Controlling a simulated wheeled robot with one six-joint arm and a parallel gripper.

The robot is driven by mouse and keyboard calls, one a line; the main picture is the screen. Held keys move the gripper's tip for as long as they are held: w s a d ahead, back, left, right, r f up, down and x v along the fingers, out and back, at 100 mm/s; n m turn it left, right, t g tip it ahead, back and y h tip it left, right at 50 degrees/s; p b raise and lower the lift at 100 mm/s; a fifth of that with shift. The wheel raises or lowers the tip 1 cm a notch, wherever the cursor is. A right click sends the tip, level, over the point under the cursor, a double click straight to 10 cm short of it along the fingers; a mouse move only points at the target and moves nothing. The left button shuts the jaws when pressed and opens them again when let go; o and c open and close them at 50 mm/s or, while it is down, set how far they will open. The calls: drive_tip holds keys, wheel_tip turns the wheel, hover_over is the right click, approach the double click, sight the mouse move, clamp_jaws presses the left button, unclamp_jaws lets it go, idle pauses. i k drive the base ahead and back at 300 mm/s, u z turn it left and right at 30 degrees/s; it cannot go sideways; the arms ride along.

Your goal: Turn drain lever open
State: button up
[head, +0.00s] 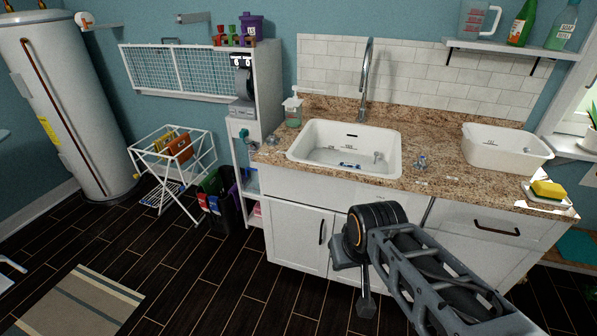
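No part is clearly readable as the drain lever from here. A small upright metal piece (377,157) stands inside the white sink (308,146), towards its right side. A small metallic fitting (421,162) sits on the granite counter just right of the sink. A small teal piece (245,133) sticks out at the shelf unit left of the counter. My gripper (366,306) hangs low in front of the white cabinet doors, below the counter edge and apart from all of these. Its fingers are too small and dark to tell open from shut.
A white basin (506,147) and a yellow sponge (548,188) on a dish are on the counter's right. A soap bottle (293,111) stands left of the sink. A drying rack (173,161) and water heater (68,105) stand left. The dark floor (205,275) is mostly clear.

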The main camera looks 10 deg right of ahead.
sight(271, 136)
drive_tip(key=u, duration=0.9)
drive_tip(key=i, duration=0.95)
drive_tip(key=z, duration=1.8)
